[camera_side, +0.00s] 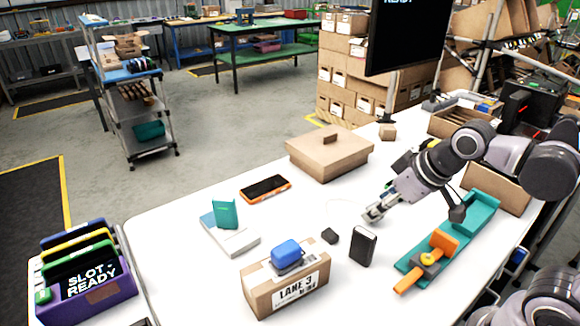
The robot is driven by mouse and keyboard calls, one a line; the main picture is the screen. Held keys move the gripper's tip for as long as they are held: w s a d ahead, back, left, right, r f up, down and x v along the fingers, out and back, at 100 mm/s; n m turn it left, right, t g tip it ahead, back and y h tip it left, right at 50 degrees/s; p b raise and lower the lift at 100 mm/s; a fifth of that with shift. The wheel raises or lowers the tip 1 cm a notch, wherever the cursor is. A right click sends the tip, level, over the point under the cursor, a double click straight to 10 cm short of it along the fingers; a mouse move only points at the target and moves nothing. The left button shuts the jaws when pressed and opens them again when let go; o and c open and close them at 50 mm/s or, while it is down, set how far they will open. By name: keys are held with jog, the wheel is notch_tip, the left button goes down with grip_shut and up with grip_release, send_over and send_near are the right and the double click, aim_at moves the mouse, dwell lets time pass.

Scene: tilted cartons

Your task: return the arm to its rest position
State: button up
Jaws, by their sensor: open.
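My gripper (372,214) is open and empty. It hangs low over the white table (180,281), right of centre, with its fingers pointing down and to the left. My arm reaches in from the right edge of the picture. A black upright box (362,247) stands just below the gripper in the picture, apart from it. A small dark block (329,236) lies to its left.
A lidded cardboard box (329,154) stands behind the gripper. A teal fixture (477,221) with orange parts (443,243) lies right. An orange-edged device (265,188) lies left. A black monitor (404,35) hangs above.

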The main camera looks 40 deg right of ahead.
jog(key=shift+s+d+f+m+t, duration=0.4)
jog(key=shift+s+d+f+m, duration=0.15)
jog(key=shift+d+f+m, duration=0.35)
